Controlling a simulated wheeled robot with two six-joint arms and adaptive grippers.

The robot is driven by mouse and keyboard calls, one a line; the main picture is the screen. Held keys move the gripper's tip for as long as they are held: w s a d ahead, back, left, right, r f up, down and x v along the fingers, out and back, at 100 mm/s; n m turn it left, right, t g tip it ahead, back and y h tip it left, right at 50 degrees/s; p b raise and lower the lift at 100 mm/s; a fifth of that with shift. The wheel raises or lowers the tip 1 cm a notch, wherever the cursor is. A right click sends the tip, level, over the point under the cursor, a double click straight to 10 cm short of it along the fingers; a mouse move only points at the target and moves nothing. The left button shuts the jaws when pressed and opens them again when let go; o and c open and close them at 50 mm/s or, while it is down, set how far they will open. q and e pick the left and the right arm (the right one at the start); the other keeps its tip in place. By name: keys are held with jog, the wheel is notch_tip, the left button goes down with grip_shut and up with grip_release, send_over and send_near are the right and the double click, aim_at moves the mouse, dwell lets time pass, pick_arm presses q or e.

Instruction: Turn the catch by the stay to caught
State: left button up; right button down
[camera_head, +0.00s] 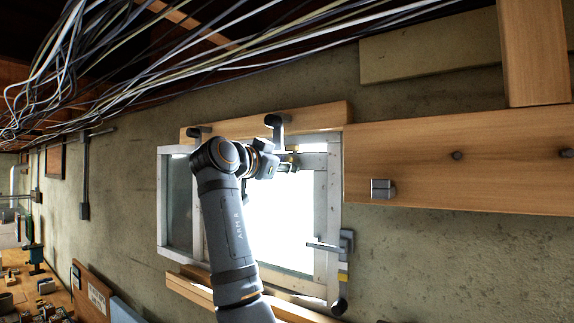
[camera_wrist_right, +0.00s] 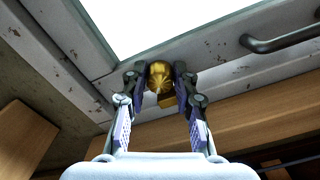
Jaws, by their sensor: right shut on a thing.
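A brass catch with a ribbed round knob (camera_wrist_right: 159,76) sits at the window frame's edge in the right wrist view. My right gripper (camera_wrist_right: 160,84) has a finger on each side of the knob and is shut on it. In the head view my right gripper (camera_head: 287,162) is at the top of the window (camera_head: 280,225), and the catch is mostly hidden there. A dark curved bar (camera_wrist_right: 290,36) is on the frame beside the catch; I cannot tell whether it is the stay. My left gripper is not in view.
A grey lever handle (camera_head: 325,246) sticks out low on the window's right side. Wooden boards (camera_head: 430,150) cross the wall at the right. Loose cables (camera_head: 200,65) hang along the ceiling. A cluttered bench (camera_head: 45,270) stands at the far left.

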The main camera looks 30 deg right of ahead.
dwell(0.5)
jog(key=c, duration=1)
grip_release()
jog(key=shift+a, duration=0.15)
jog(key=shift+c, duration=0.2)
jog(key=shift+s, duration=0.1)
jog(key=v, duration=1.2)
jog(key=shift+a, duration=0.1)
